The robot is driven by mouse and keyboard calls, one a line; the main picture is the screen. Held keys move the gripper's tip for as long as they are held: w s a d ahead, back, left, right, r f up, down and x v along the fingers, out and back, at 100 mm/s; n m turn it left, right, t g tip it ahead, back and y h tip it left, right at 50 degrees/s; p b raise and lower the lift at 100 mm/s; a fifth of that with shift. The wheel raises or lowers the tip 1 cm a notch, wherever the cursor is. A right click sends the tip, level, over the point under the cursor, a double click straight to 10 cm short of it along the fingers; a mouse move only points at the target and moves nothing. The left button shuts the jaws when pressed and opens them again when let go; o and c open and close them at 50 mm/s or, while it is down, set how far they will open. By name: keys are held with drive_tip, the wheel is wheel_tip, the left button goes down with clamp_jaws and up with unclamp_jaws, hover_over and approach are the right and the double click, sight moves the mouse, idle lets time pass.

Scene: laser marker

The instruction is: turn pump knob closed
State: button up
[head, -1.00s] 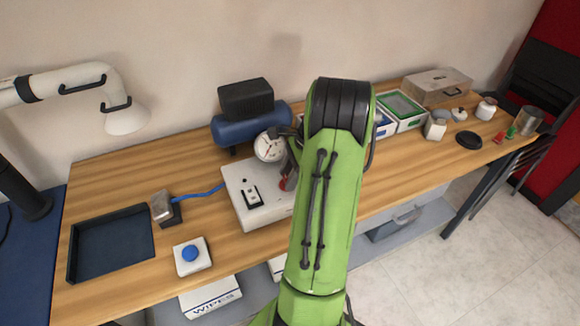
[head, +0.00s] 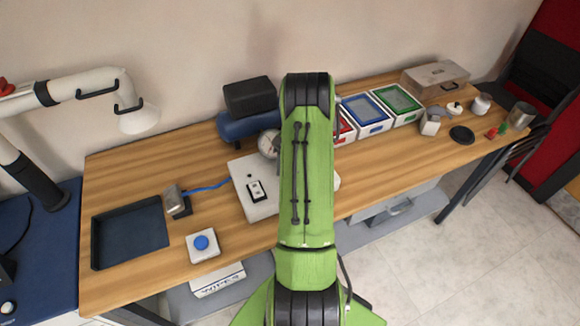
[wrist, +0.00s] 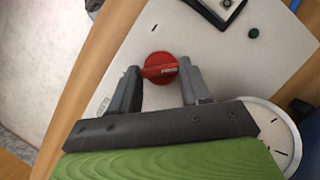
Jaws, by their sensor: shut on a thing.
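The pump knob is a round red knob (wrist: 160,67) with a small pale label on its face, seen in the wrist view. It sits on the top of a white pump box (wrist: 215,55). My gripper (wrist: 158,69) has one dark finger on each side of the knob and is shut on it. In the head view the white box (head: 243,178) stands on the wooden table, partly behind my green arm. The arm hides the knob and my gripper there.
A round gauge (head: 268,144) stands behind the box, beside a blue compressor (head: 235,128). A black rocker switch (head: 257,190) is on the box. A blue-button box (head: 202,245), a dark tray (head: 130,232) and a lamp-like white hood (head: 138,120) are left. Colored bins (head: 368,113) are right.

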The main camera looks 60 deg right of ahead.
drive_tip(key=n, duration=0.1)
drive_tip(key=n+g, duration=0.1)
drive_tip(key=n, duration=0.1)
drive_tip(key=n+h, duration=0.1)
drive_tip(key=shift+w+n+g, duration=0.25)
drive_tip(key=shift+n+g, duration=0.05)
drive_tip(key=n+b, duration=0.1)
drive_tip(key=n, duration=0.1)
drive_tip(key=n+g+h, duration=0.1)
drive_tip(key=n, duration=0.1)
drive_tip(key=shift+w+a+n+b, duration=0.1)
drive_tip(key=shift+a+n+b, duration=0.1)
drive_tip(key=shift+n+b, duration=0.15)
drive_tip(key=n+h, duration=0.1)
drive_tip(key=n, duration=0.1)
drive_tip(key=n+h, duration=0.1)
drive_tip(key=n, duration=0.1)
drive_tip(key=shift+a+g+b, duration=0.2)
drive_tip(key=shift+g+b, duration=0.1)
drive_tip(key=shift+b, duration=0.1)
drive_tip(key=shift+a+n+h, duration=0.2)
drive_tip(key=shift+n+h, duration=0.6)
drive_tip(key=shift+n, duration=1.45)
drive_tip(key=o, duration=1.1)
drive_tip(key=shift+c, duration=0.2)
